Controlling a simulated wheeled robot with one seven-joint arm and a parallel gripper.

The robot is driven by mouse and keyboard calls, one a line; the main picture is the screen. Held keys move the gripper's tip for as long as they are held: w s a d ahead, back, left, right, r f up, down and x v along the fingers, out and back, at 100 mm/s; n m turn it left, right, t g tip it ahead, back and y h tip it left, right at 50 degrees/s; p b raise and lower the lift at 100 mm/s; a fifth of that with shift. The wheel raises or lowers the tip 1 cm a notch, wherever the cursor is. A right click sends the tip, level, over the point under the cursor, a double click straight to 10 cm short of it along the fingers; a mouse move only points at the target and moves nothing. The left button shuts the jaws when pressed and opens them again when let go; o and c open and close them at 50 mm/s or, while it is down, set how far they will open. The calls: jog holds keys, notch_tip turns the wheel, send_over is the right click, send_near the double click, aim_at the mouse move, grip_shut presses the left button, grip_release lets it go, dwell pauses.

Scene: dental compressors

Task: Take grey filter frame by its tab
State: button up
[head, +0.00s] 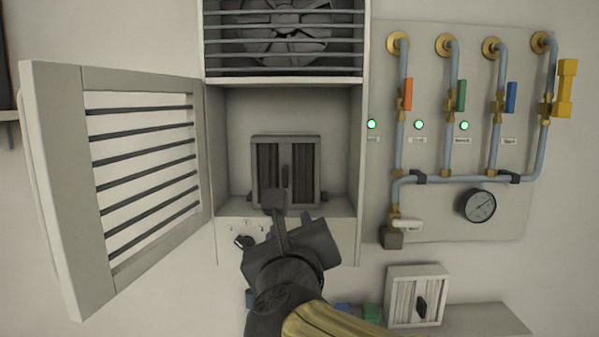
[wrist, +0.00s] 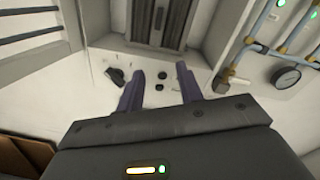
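The grey filter frame (head: 262,142) stands upright in the open bay of the cabinet, with dark pleats and a small dark upright tab (head: 284,177) at its middle. In the wrist view the frame (wrist: 133,28) is at the top, with its tab (wrist: 159,18) near the upper edge. My gripper (head: 276,204) is in front of the bay and overlaps the frame's lower edge in the head view. In the wrist view my gripper (wrist: 159,72) has its two fingers apart with nothing between them. The tab lies beyond the fingertips, apart from them.
A louvred door (head: 62,190) stands open on the left. A fan (head: 286,35) behind bars is above the bay. Pipes with coloured valves and a gauge (head: 478,205) are on the right. A paler filter (head: 416,268) with a dark tab stands on a low shelf (head: 485,320). A black knob (head: 244,242) is below the bay.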

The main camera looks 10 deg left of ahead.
jog(key=s+r+m, duration=0.2)
jog(key=m, duration=0.1)
jog(key=s+r+m, duration=0.1)
jog(key=m, duration=0.1)
jog(key=shift+s+a+r+h, duration=0.3)
jog(key=shift+a, duration=0.1)
jog(key=shift+w, duration=0.1)
jog(key=p, duration=0.6)
send_near(285, 181)
jog(key=x, duration=0.4)
jog(key=shift+r, duration=0.1)
jog(key=shift+w+a, duration=0.1)
jog(key=shift+w, duration=0.25)
jog(key=shift+s, duration=0.1)
